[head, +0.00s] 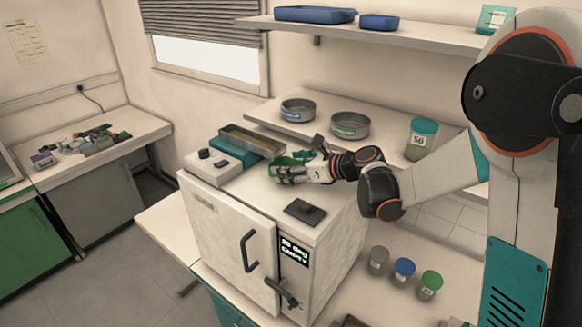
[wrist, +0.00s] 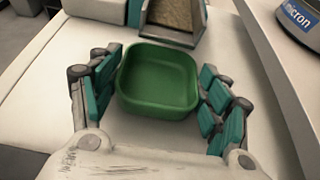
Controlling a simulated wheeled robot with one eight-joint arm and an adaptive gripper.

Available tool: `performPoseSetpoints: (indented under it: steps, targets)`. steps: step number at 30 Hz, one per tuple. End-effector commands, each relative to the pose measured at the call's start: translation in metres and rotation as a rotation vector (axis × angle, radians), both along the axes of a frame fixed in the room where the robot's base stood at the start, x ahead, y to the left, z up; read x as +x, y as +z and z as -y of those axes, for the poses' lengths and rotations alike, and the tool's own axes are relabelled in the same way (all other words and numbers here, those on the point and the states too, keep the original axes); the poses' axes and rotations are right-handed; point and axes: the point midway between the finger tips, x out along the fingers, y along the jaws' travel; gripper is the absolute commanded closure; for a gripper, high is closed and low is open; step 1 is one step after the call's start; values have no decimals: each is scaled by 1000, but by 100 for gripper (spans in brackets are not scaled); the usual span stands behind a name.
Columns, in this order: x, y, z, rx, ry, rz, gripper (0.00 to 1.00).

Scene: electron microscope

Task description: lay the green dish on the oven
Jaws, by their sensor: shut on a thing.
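The green dish (wrist: 158,85) is a small, square, open dish with rounded corners, and it looks empty. In the wrist view it sits upright between the teal pads of my gripper (wrist: 160,95). My gripper is shut on the dish. In the head view the green dish (head: 284,161) shows partly behind my gripper (head: 290,170), over the top of the white oven (head: 228,237). I cannot tell whether the dish touches the oven top or hangs just above it. The oven's door is closed, with a dark handle and a lit display.
On the oven top are a dark flat piece (head: 305,211), a teal block (head: 233,149), a metal tray (head: 252,140) and a pale box with knobs (head: 219,163). Round sieves (head: 349,125) stand on the shelf behind. Several jars (head: 404,269) stand at right.

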Motion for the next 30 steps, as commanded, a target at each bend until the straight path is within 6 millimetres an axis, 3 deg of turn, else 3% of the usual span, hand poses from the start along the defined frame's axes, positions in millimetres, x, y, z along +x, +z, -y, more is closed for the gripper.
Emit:
performPoseSetpoints:
  steps: [12, 13, 15, 16, 30]
  targets:
    - [0, -5, 0, 0, 0, 0, 53]
    - [0, -5, 0, 0, 0, 0, 25]
    - [0, -4, 0, 0, 0, 0, 9]
    - [0, -4, 0, 0, 0, 0, 6]
    - [-2, -2, 4, 0, -1, 0, 6]
